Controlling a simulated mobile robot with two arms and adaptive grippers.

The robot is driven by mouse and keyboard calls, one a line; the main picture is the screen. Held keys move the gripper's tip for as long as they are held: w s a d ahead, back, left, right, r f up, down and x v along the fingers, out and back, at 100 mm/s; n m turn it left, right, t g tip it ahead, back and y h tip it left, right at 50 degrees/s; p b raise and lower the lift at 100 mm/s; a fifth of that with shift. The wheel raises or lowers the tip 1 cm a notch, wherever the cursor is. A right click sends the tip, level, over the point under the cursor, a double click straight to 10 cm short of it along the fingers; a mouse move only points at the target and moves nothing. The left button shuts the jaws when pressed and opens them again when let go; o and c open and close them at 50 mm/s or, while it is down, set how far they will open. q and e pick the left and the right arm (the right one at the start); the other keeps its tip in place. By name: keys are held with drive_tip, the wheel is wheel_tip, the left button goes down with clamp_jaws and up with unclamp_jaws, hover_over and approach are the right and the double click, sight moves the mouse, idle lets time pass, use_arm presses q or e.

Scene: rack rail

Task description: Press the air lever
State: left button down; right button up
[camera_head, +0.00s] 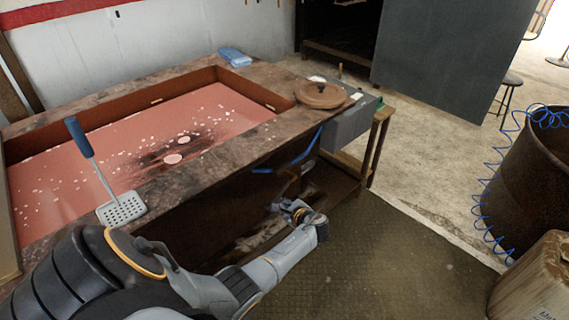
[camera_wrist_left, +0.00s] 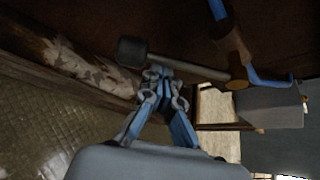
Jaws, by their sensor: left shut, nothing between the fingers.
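In the left wrist view a grey rod (camera_wrist_left: 190,69) with a dark rounded knob (camera_wrist_left: 132,50) runs from a brown fitting (camera_wrist_left: 238,78); it looks like the air lever. My left gripper (camera_wrist_left: 158,73) is shut and empty. Its fingertips show just in front of the rod near the knob; I cannot tell whether they touch. In the head view my left gripper (camera_head: 284,205) is low beside the front of the grill bench. The lever is too small and partly hidden there to make out clearly. My right gripper is not in view.
Blue tubing (camera_head: 303,150) hangs by the grey box (camera_head: 350,122) at the bench end. A spatula (camera_head: 102,185) lies on the bench rim (camera_head: 175,190). A rusty barrel (camera_head: 535,160) and a beige canister (camera_head: 530,285) stand at right. The floor between is clear.

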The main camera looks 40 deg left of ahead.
sight(279, 196)
use_arm(q)
drive_tip(key=r+m+g+p, duration=0.1)
drive_tip(key=r+p, duration=0.1)
drive_tip(key=s+r+m+g+p, duration=0.1)
drive_tip(key=r+p, duration=0.1)
drive_tip(key=p, duration=0.1)
drive_tip(key=shift+s+a+m+g, duration=0.1)
drive_tip(key=shift+s+m+g, duration=0.05)
drive_tip(key=shift+m+g, duration=0.2)
drive_tip(key=shift+s+r+p, duration=0.1)
drive_tip(key=shift+r+p, duration=0.3)
drive_tip(key=shift+p, duration=0.3)
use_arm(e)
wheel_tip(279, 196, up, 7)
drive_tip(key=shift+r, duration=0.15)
